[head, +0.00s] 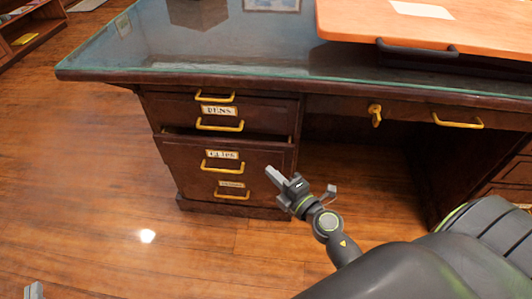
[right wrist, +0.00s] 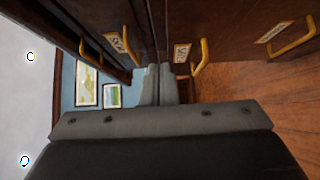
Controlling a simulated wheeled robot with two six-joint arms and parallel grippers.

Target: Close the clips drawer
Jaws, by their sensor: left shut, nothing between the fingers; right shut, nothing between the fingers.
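The clips drawer (head: 190,160) is in the left pedestal of the dark wood desk, below the pens drawer (head: 180,112). Its front stands out a little, with a dark gap along its top edge. Its yellow handle (head: 222,167) is below the label; a labelled drawer front with a handle also shows in the right wrist view (right wrist: 182,52). My right gripper (head: 274,176) is shut and empty, in front of the right side of the clips drawer; its fingers show in the right wrist view (right wrist: 158,85). My left gripper (head: 34,291) is shut at the bottom left, mostly cut off.
Another drawer handle (head: 231,196) is below the clips handle. The glass desktop (head: 210,60) overhangs the drawers. A middle drawer handle (head: 458,122) and a key-like yellow knob (head: 375,115) are at the right. The wood floor (head: 90,190) left of the desk is clear.

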